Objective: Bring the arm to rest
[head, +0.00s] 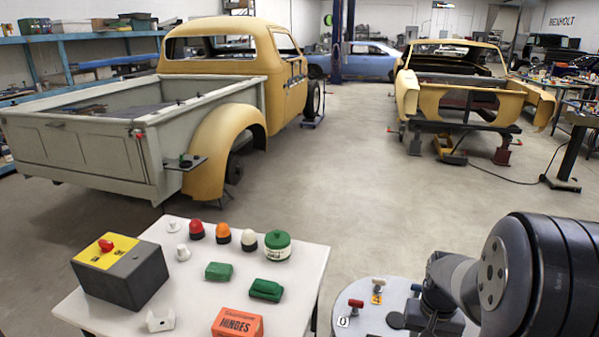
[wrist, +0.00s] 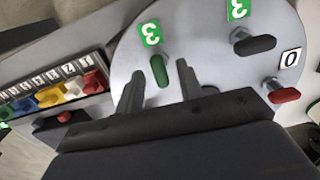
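My arm comes in from the right of the head view, and its dark wrist end (head: 440,302) is over a round grey disc (head: 368,322). In the wrist view my gripper (wrist: 158,78) has its two fingers apart. A green knob (wrist: 159,68) shows between the fingertips, with gaps on both sides. I cannot tell how far below the tips it is. The disc (wrist: 215,70) fills the middle of the wrist view. The fingertips are hidden in the head view.
The disc carries a black knob (wrist: 255,45) and a red knob (wrist: 285,95). A row of coloured switches (wrist: 60,95) lies left of it. Open floor lies behind.

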